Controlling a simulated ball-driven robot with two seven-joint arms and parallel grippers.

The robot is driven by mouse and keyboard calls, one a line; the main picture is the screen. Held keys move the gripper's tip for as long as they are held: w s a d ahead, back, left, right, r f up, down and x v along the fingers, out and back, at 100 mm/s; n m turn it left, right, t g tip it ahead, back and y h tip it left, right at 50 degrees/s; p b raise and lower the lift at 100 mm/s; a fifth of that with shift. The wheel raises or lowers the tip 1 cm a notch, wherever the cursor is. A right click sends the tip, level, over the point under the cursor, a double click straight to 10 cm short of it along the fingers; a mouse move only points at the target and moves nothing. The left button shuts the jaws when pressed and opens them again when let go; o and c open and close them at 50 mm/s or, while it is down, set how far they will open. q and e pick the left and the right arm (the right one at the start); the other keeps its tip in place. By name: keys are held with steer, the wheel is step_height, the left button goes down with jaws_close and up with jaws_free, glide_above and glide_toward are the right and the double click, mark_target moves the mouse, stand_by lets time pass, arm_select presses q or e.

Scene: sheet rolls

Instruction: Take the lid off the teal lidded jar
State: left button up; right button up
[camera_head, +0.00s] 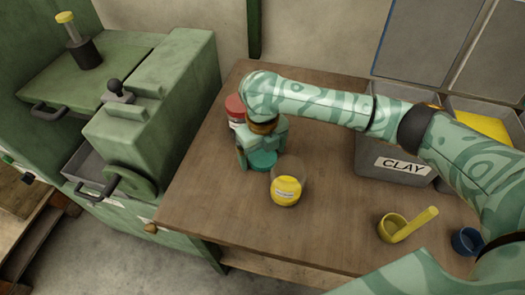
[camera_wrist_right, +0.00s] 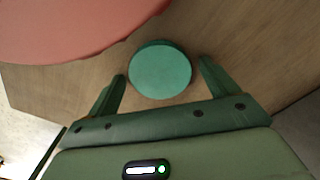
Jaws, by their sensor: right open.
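The teal lidded jar (camera_head: 263,161) stands on the wooden table, mostly hidden under my right gripper (camera_head: 258,150) in the head view. In the right wrist view its round teal lid (camera_wrist_right: 160,72) shows from above, between the two fingers of my right gripper (camera_wrist_right: 162,75). The fingers are open, one on each side of the lid, with visible gaps. I cannot tell how high the fingertips are relative to the lid. My left gripper is not in view.
A red-lidded jar (camera_head: 235,106) stands close behind the gripper; its red lid (camera_wrist_right: 75,25) fills the wrist view's upper left. A yellow jar (camera_head: 286,191) stands just in front. A grey CLAY bin (camera_head: 375,165), a yellow scoop (camera_head: 393,228) and a blue cup (camera_head: 467,241) are to the right.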

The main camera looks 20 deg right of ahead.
mark_target(263, 156)
arm_select(q)
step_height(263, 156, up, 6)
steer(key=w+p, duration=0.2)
steer(key=p, duration=0.4)
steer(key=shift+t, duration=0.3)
arm_select(e)
step_height(263, 156, up, 12)
